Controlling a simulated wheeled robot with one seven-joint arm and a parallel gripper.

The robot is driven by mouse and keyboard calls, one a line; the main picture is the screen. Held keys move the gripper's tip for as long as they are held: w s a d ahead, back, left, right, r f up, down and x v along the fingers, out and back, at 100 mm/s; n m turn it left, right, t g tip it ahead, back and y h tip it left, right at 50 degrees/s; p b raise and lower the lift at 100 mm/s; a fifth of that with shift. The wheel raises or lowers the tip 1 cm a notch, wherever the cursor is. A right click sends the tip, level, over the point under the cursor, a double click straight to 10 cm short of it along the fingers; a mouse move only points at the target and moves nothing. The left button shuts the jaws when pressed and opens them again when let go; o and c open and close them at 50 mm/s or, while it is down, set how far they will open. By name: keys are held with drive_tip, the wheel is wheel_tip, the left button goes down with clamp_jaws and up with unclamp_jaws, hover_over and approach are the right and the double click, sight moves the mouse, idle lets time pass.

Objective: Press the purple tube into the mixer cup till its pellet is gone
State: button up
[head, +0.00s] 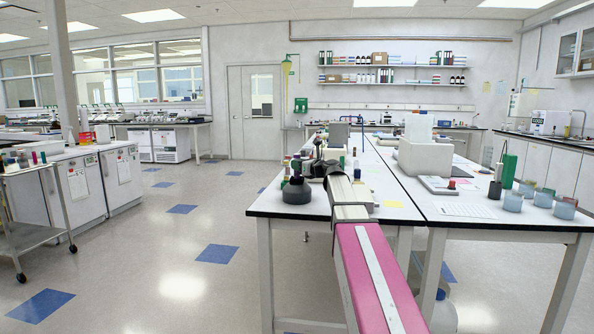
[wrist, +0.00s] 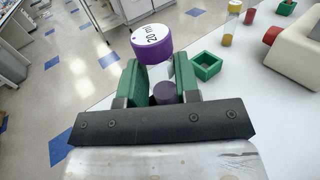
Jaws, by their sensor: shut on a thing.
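The purple tube has a purple cap (wrist: 152,45) with a white top lettered "20 ml". In the wrist view it stands between the green fingers of my gripper (wrist: 160,84), which are shut on it. Its clear body shows below the cap, with a dull purple round patch (wrist: 165,93) low between the fingers; I cannot tell whether this is the pellet or other contents. A dark, round-based device (head: 296,192), perhaps the mixer, stands at the near left corner of the bench, beside my arm's end in the head view. Its cup and any contact with the tube are hidden.
A small green open box (wrist: 206,66) stands on the white bench right of the tube. Beyond it are a yellow vial (wrist: 228,38), a red-capped piece (wrist: 271,35) and a white machine (wrist: 301,42). Blue-liquid beakers (head: 565,207) stand at the right bench. Open floor lies left.

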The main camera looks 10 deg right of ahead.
drive_tip(key=shift+r, duration=3.3)
